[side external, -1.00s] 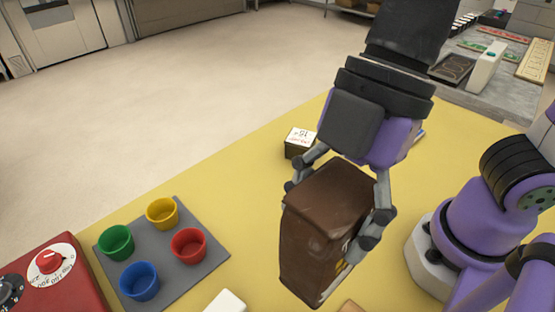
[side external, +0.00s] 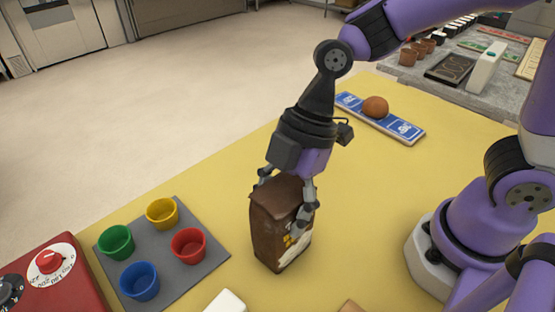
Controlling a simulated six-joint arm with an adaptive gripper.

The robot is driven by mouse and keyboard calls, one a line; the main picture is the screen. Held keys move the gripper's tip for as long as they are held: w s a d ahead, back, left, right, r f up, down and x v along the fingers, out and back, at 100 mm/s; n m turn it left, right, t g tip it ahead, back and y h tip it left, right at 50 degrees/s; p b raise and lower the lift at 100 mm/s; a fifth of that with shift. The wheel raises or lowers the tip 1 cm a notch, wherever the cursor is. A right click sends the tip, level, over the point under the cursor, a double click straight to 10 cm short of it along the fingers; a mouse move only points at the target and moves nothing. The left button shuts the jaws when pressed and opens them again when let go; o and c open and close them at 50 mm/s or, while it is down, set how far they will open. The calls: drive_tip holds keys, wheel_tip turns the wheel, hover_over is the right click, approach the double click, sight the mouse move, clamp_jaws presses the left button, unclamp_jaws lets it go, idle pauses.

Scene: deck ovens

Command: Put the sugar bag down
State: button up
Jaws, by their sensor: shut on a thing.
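The sugar bag (side external: 275,238) is a dark brown block-shaped bag with a pale label on its right side. It is upright, right of the grey mat, with its base at or very close to the yellow table (side external: 400,190); I cannot tell for sure whether it touches. My gripper (side external: 287,200) reaches down from above and is shut on the upper part of the bag, with one finger at its left and one at its right.
A grey mat (side external: 190,272) holds green, yellow, red and blue cups close left of the bag. A red dial box (side external: 60,290) is at the lower left. A white object (side external: 226,302) lies in front. Table right of the bag is clear.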

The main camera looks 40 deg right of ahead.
drive_tip(key=shift+f, duration=0.1)
drive_tip(key=o, duration=1.4)
drive_tip(key=v, duration=1.2)
drive_tip(key=shift+a, duration=0.1)
drive_tip(key=d+f+m+t+h, duration=0.1)
drive_tip(key=d+m+t+h, duration=0.1)
drive_tip(key=d+m, duration=0.4)
drive_tip(key=s+d+f+m+t+h, duration=0.1)
drive_tip(key=d+f+m+t+h, duration=0.1)
drive_tip(key=d+m, duration=0.5)
drive_tip(key=m+t, duration=0.1)
drive_tip(key=m, duration=0.4)
drive_tip(key=shift+s+d+t+h, duration=0.15)
drive_tip(key=shift+s+t+h, duration=0.05)
drive_tip(key=shift+t+h, duration=0.1)
